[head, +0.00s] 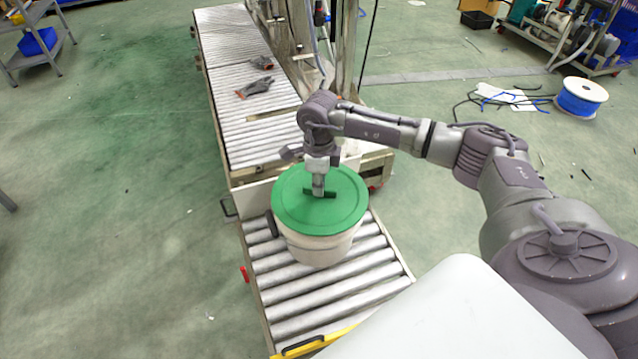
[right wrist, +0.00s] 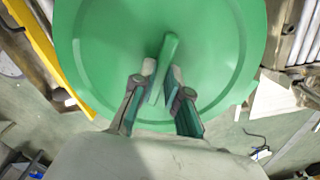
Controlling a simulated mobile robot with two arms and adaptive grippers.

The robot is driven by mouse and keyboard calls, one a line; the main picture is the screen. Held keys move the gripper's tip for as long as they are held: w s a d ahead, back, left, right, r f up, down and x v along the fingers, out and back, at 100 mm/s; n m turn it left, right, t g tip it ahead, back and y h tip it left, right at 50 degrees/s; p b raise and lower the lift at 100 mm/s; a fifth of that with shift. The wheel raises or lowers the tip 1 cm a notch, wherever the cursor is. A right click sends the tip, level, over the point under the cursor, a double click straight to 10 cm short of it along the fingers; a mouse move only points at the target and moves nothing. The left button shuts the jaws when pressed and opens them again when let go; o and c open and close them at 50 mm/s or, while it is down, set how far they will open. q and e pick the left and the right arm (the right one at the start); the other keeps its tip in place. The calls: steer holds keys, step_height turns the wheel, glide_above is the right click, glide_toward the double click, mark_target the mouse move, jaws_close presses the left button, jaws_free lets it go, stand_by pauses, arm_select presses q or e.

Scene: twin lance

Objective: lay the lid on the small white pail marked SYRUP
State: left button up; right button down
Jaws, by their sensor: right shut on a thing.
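The round green lid (head: 300,215) is over the white pail (head: 322,250) on the near roller section in the head view. Its disc covers the pail's mouth and lies roughly in line with it; I cannot tell whether a small gap is left between them. No SYRUP marking is readable. My right gripper (head: 319,192) is above the lid, shut on its upright grip bar. In the right wrist view, the fingers (right wrist: 164,76) stand on either side of the green bar (right wrist: 168,50), and the lid (right wrist: 105,45) hides what is beneath. My left gripper is not in view.
The roller conveyor (head: 232,70) runs away behind the pail, with grey gloves (head: 256,87) on it. A metal frame (head: 343,50) rises at its right. A yellow edge (head: 335,342) closes the near end. A blue cable reel (head: 582,97) stands on the floor at right.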

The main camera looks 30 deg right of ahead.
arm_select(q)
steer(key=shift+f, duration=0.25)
arm_select(e)
steer(key=shift+r, duration=0.1)
stand_by(0.3)
steer(key=shift+f, duration=0.2)
stand_by(1.3)
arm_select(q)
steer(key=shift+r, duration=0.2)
arm_select(e)
steer(key=shift+f, duration=0.1)
steer(key=shift+f, duration=0.1)
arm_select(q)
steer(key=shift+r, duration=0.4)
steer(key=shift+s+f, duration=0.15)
arm_select(e)
steer(key=shift+f, duration=0.1)
steer(key=shift+f, duration=0.1)
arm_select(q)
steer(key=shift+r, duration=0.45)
